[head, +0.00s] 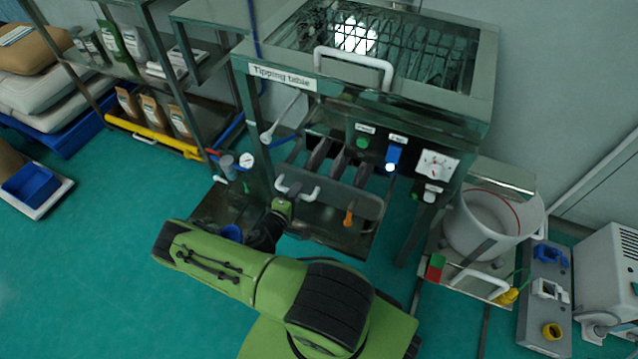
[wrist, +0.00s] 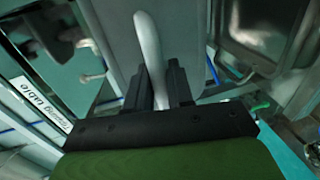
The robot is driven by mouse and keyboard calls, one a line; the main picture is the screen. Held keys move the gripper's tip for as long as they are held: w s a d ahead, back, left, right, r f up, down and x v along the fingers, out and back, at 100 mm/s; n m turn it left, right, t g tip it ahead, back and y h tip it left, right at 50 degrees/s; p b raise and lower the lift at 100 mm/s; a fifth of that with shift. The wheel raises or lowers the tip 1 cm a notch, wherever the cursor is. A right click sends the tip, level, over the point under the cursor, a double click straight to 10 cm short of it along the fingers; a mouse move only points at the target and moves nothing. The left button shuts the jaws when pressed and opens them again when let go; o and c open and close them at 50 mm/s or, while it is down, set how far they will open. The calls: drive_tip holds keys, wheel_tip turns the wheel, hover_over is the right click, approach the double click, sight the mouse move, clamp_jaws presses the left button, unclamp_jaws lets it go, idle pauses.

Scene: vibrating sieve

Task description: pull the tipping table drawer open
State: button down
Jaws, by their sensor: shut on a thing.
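The tipping table (head: 440,100) is a steel frame with a grated top and a label reading "Tipping table". The drawer front (head: 330,205) is a dark metal panel low in the frame, with a white bar handle (head: 307,194) at its upper left. My gripper (head: 285,200) is at the left part of this handle. In the wrist view, the black fingers (wrist: 160,88) are shut on the white handle (wrist: 149,45), which stands up between them. The fingers hide its lower part. How far the drawer stands out cannot be told clearly.
Another white handle (head: 352,62) is on the table's upper front edge. A gauge (head: 246,160) and lever stand at left, an orange knob (head: 348,214) at right. A white sieve bowl (head: 485,222) stands to the right.

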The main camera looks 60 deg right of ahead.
drive_tip(key=shift+f+p+v, duration=0.15)
drive_tip(key=shift+f+v, duration=0.05)
drive_tip(key=shift+v, duration=0.65)
drive_tip(key=shift+f+p+v, duration=0.1)
drive_tip(key=shift+f+v, duration=0.05)
drive_tip(key=shift+v, duration=0.7)
drive_tip(key=shift+f+p+v, duration=0.15)
drive_tip(key=shift+f+v, duration=0.05)
drive_tip(key=shift+v, duration=0.6)
drive_tip(key=shift+a, duration=0.15)
drive_tip(key=c, duration=1.1)
unclamp_jaws()
drive_tip(key=shift+c, duration=0.2)
drive_tip(key=p+v, duration=0.3)
drive_tip(key=v, duration=1.2)
drive_tip(key=shift+a, duration=0.4)
drive_tip(key=shift+r, duration=0.15)
